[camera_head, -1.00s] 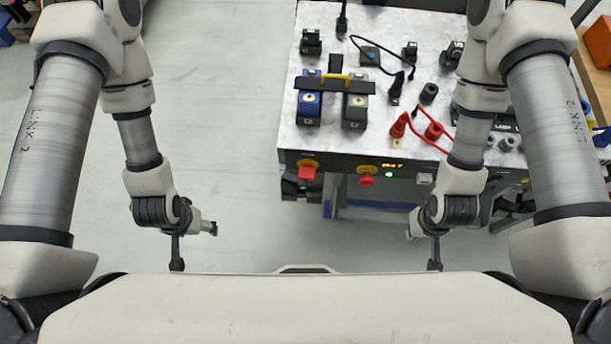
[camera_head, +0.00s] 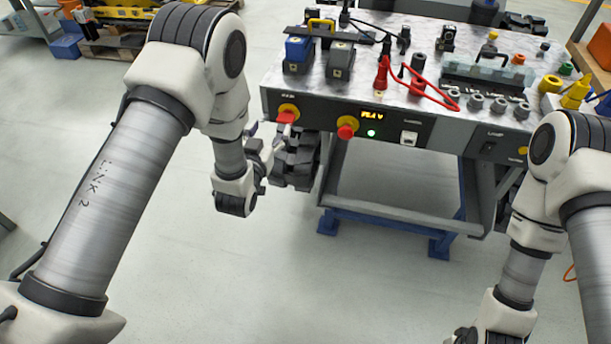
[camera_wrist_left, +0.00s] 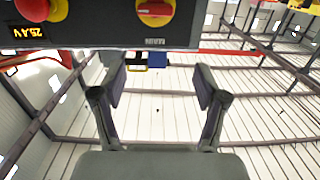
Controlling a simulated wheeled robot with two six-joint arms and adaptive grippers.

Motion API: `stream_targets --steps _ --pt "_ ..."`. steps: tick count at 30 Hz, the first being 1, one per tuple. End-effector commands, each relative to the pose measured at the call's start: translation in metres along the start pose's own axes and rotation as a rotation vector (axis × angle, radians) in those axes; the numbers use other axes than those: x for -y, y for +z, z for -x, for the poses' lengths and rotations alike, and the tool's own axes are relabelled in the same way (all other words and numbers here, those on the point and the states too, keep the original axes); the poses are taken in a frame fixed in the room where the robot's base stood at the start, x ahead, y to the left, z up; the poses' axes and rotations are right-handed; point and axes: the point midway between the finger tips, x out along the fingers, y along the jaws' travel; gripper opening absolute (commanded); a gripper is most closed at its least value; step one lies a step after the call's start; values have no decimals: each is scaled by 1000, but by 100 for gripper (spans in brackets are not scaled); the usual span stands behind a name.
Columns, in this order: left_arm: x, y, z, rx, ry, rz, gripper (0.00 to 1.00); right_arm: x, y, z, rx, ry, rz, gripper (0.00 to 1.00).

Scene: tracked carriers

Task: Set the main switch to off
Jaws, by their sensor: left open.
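The main switch (camera_head: 287,113) is a red handle on a yellow disc at the left end of the bench's dark front panel. In the left wrist view the main switch (camera_wrist_left: 155,10) is at the top edge, partly cut off, with its red handle lying roughly crosswise. My right gripper is out of view at the bottom right.
Red cables (camera_head: 420,88) and blocks cover the bench top.

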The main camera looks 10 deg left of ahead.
Motion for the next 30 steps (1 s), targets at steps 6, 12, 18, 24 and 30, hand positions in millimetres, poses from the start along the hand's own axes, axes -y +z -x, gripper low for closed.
stream_targets --steps 6,12,18,24,30 --pt "-9 37 -16 -64 18 -9 73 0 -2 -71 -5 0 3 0" --pt "-9 30 -31 -70 18 -9 73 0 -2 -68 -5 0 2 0" --pt "-9 28 -70 -68 17 -9 73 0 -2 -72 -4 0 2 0" --pt "-9 27 -93 -65 17 -10 73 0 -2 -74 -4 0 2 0" --pt "-10 27 -94 -63 17 -10 73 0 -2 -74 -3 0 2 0"
